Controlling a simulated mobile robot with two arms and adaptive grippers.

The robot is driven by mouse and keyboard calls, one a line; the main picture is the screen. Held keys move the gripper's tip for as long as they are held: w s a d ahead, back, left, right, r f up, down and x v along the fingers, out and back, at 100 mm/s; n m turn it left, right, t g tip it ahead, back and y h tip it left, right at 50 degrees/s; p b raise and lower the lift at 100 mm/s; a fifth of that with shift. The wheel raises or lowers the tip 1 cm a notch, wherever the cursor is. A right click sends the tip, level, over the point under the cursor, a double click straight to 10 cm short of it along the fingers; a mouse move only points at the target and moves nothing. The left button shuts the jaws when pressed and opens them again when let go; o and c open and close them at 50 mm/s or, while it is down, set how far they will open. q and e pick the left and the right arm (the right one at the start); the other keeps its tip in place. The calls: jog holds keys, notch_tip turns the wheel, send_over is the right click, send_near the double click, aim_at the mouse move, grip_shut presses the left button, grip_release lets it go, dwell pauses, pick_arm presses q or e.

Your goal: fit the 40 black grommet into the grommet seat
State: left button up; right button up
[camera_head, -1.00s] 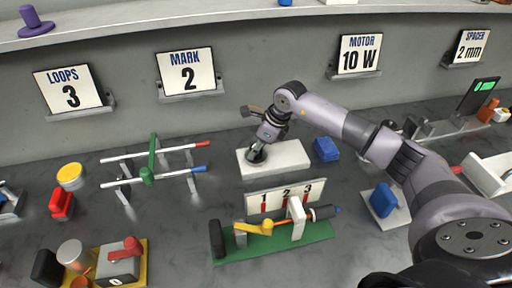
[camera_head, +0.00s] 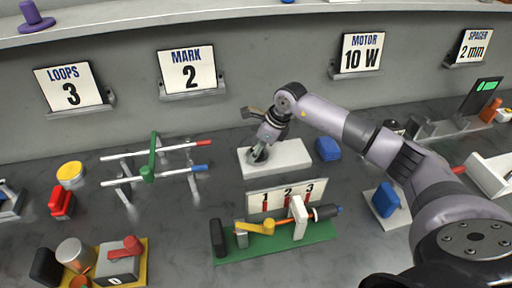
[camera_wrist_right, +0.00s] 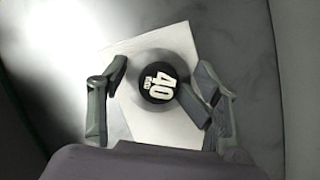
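The black grommet (camera_wrist_right: 158,82) with a white "40" on its top shows in the right wrist view. It lies within a round grey ring, the seat (camera_wrist_right: 140,60), on a white block (camera_wrist_right: 188,42). I cannot tell how deep it sits. The white block (camera_head: 292,157) also shows in the head view, near the back of the bench. My right gripper (camera_head: 259,154) points down at its left end. In the wrist view its fingers (camera_wrist_right: 155,88) stand apart on either side of the grommet, the right finger close to or touching it. My left gripper is out of view.
A blue block (camera_head: 327,149) stands just right of the white block. A green base (camera_head: 290,246) with a numbered panel (camera_head: 262,199) is in front. A rail frame (camera_head: 150,172) stands to the left. Signs line the back wall.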

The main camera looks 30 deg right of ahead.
jog(key=shift+s+d, duration=0.15)
jog(key=shift+d, duration=0.05)
jog(key=v, duration=1.2)
